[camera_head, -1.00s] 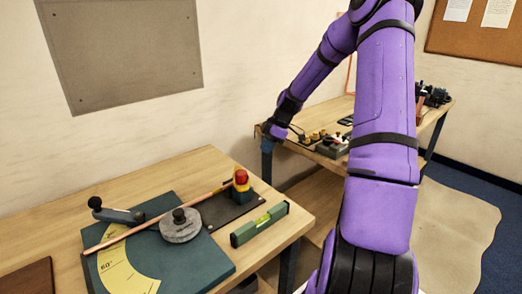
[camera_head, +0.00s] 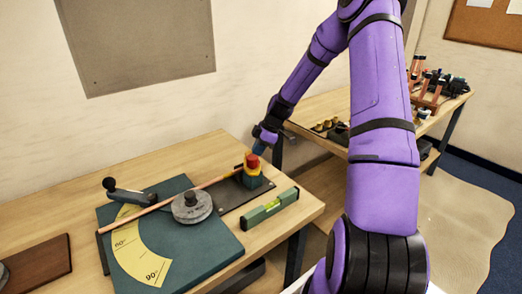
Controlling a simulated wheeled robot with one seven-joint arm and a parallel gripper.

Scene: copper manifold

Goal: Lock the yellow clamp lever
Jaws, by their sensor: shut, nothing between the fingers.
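A copper tube (camera_head: 165,204) runs from the clamp to the left across the bender. My gripper (camera_head: 259,149) is just above and behind the red top, shut and empty. I cannot tell whether it touches the clamp.
A teal bending board (camera_head: 205,245) with a yellow angle scale (camera_head: 138,250), a grey round former (camera_head: 191,207) and a black-knobbed handle (camera_head: 130,194) lies left of the clamp. A green level (camera_head: 268,207) lies in front of it. Another bench (camera_head: 305,108) stands behind.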

